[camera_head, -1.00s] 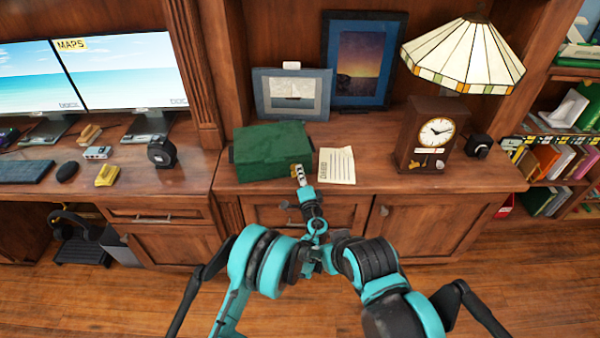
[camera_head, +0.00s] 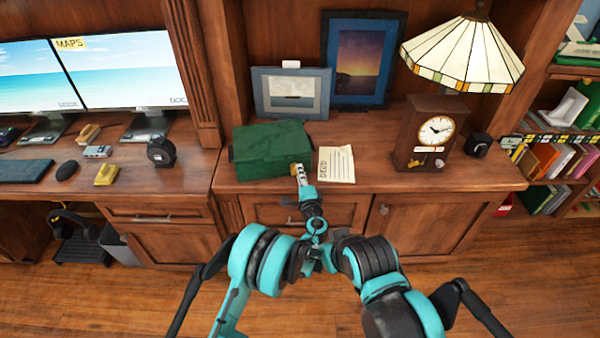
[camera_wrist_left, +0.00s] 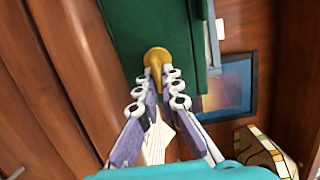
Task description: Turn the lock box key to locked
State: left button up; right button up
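The green lock box (camera_head: 268,150) sits on the wooden counter with its lid appearing down. A gold key (camera_wrist_left: 157,59) sticks out of the box's front in the left wrist view. My left gripper (camera_head: 299,172) is at the front right of the box in the head view. In the left wrist view the left gripper's fingertips (camera_wrist_left: 165,76) come together around the key's lower part and look closed on it. The key is mostly hidden by the gripper in the head view. My right gripper cannot be made out in either view.
A deed paper (camera_head: 337,165) lies just right of the box. A clock (camera_head: 432,135) and a stained-glass lamp (camera_head: 463,55) stand further right. Framed pictures (camera_head: 290,92) lean behind the box. Monitors (camera_head: 118,70) stand on the left desk. The counter before the clock is clear.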

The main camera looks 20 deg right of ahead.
pick_arm(q)
jog(key=o, duration=0.3)
